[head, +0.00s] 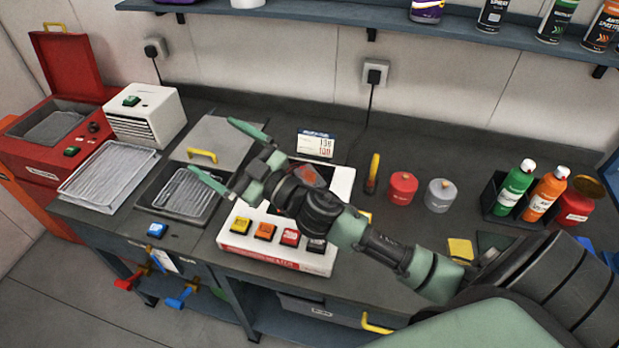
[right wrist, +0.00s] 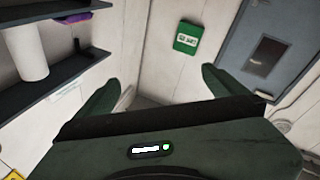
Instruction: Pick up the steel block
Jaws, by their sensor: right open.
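My right gripper (head: 212,146) reaches across the bench from the right in the head view. Its two green fingers are spread apart with nothing between them, above the hinged-lid unit with a wire rack. The open fingers also show in the right wrist view (right wrist: 160,90), facing the wall. I cannot make out a steel block for sure in either view. A grey knobbed cylinder (head: 438,196) stands right of a red one (head: 402,188), both well to the right of the fingers. My right arm hides part of the bench middle. My left gripper is not in view.
A white device with coloured buttons (head: 277,249) lies under my right forearm. A wire tray (head: 108,175), a white slatted box (head: 145,115) and a red open-lidded case (head: 50,135) are at left. Green and orange bottles (head: 515,188) stand at right. A shelf (head: 300,15) runs above.

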